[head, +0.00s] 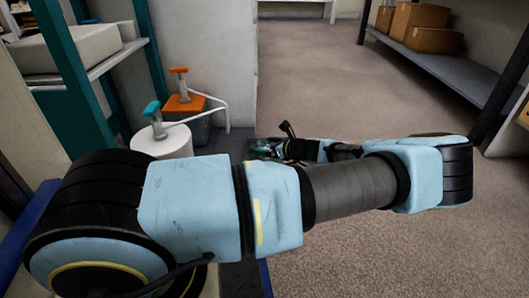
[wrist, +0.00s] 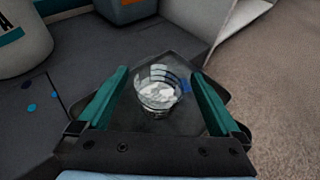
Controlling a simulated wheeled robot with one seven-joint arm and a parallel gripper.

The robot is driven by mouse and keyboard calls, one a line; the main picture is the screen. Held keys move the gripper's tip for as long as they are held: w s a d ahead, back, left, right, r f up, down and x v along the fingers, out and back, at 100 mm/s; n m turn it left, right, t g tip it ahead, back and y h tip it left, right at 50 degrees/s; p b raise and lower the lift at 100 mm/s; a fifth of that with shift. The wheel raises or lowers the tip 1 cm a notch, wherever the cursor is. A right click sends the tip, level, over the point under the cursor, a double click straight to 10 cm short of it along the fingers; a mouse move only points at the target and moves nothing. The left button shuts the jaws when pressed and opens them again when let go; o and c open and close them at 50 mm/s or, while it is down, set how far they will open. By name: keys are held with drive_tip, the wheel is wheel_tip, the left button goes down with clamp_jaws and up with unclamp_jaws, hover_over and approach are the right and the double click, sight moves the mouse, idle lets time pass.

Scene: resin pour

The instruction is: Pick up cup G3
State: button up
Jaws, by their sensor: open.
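A clear cup (wrist: 158,96) with whitish contents or reflections at its bottom stands between my fingers in the wrist view. A small blue mark shows at its right side; no label can be read, so I cannot confirm it is G3. My gripper (wrist: 160,74) is open, with one teal finger on each side of the cup and a visible gap to both. The cup seems to stand on a dark square plate (wrist: 190,60). In the head view my gripper (head: 268,149) is small and partly hidden by my arm; the cup cannot be made out there.
A white container with a teal pump (head: 163,146) and a grey one with an orange pump (head: 186,104) stand behind the gripper. Teal shelving (head: 155,60) is at left. Blue spots (wrist: 31,107) mark the dark surface. Carpeted floor (head: 330,70) lies open to the right.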

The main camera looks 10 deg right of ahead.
drive_tip(key=c, duration=1.3)
